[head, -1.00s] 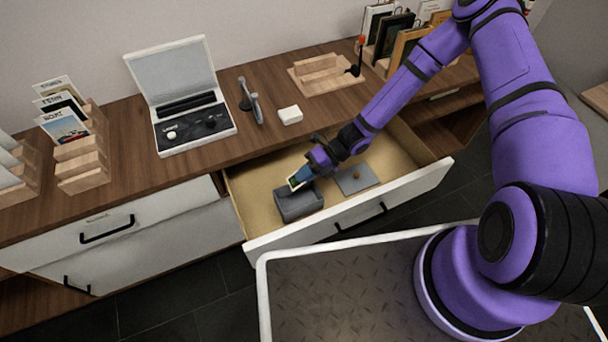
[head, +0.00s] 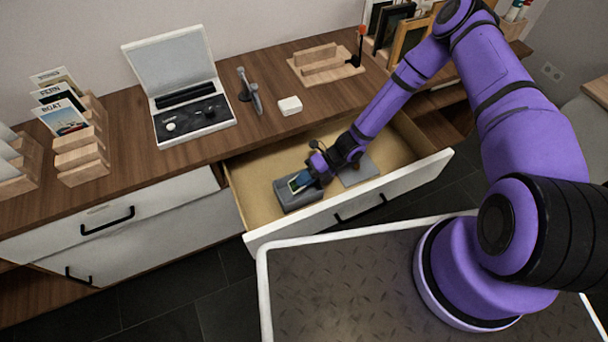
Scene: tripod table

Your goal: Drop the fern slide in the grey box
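The grey box (head: 288,204) stands in the left part of the open drawer. A small slide (head: 299,181) with a light frame and a dark greenish picture is at the box's opening, tilted. I take it for the fern slide, but its picture is too small to read. My gripper (head: 308,181) reaches down from the right, its fingertips at the slide's right edge, and appears shut on it. The fingertips are small and partly hidden, and I cannot tell whether the slide touches the box floor.
The drawer's front (head: 350,207) and side walls surround the box. A flat grey plate (head: 357,172) lies right of it. On the wooden top are an open case (head: 190,125), a small white block (head: 289,106) and card holders (head: 80,160) with labelled cards. The drawer's back left is bare.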

